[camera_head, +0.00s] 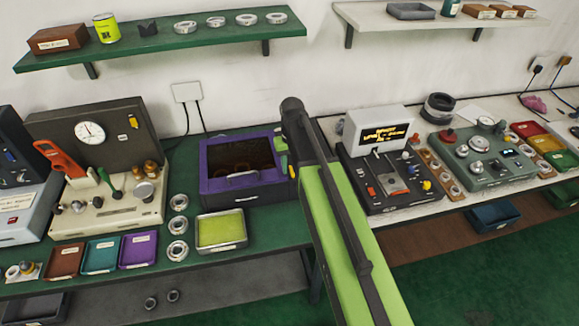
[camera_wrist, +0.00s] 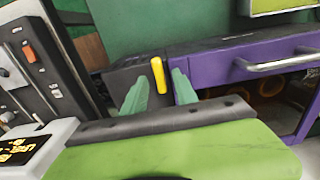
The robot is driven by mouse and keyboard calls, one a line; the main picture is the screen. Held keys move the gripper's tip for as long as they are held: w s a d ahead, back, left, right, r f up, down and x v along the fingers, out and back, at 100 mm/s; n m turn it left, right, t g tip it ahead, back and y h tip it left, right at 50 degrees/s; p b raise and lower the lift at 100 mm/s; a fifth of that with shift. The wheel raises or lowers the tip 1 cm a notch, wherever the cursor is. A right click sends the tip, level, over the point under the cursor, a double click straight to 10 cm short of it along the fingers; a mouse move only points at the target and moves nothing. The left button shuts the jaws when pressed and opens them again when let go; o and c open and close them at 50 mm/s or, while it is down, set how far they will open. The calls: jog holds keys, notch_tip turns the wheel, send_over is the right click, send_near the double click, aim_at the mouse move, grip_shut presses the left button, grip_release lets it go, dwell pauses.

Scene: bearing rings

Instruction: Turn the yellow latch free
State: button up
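The yellow latch (camera_wrist: 158,76) is a short bar on the dark panel beside the purple box's door (camera_wrist: 240,72) in the wrist view. It stands nearly upright, slightly tilted. My gripper (camera_wrist: 159,93) is open, with one green finger on each side of the latch. Whether either finger touches it cannot be told. In the head view, the purple box (camera_head: 211,188) has a dark window and a handle (camera_head: 242,179). My gripper (camera_head: 283,150) is at the box's right edge. My arm hides most of that corner, and only a small yellow patch shows there.
A black machine with a lit display (camera_head: 383,135) stands close to the right of my arm. A cream machine (camera_head: 110,215) is at left.

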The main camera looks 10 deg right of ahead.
aim_at(292, 169)
notch_tip(292, 169, up, 18)
jog(key=p, duration=1.7)
jog(key=shift+f, duration=0.25)
jog(key=shift+c, duration=0.2)
